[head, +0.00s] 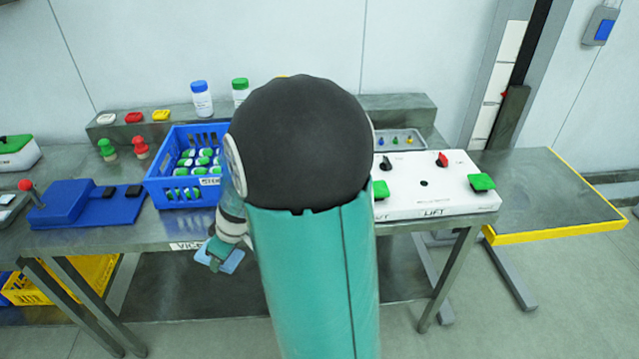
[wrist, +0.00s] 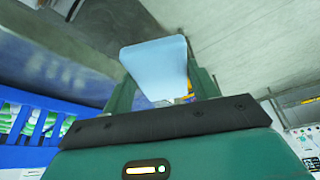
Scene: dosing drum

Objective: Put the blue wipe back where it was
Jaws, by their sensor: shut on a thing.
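The blue wipe (wrist: 158,68) is a flat, light blue piece held between the two green fingers of my gripper (wrist: 162,92) in the wrist view. In the head view the wipe (head: 232,260) shows at the tip of my gripper (head: 217,252), in front of the table's front edge and below the blue crate. My gripper is shut on the wipe. My own arm hides the middle of the table in the head view. I cannot tell which spot the wipe came from.
A blue crate (head: 157,190) holds several green-and-white containers. A white control panel (head: 440,204) with green buttons stands on the right. A blue fixture (head: 70,203) with a red-knobbed lever is on the left. Two bottles (head: 202,100) (head: 240,90) stand on the back shelf. A yellow-edged platform (head: 540,190) is at right.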

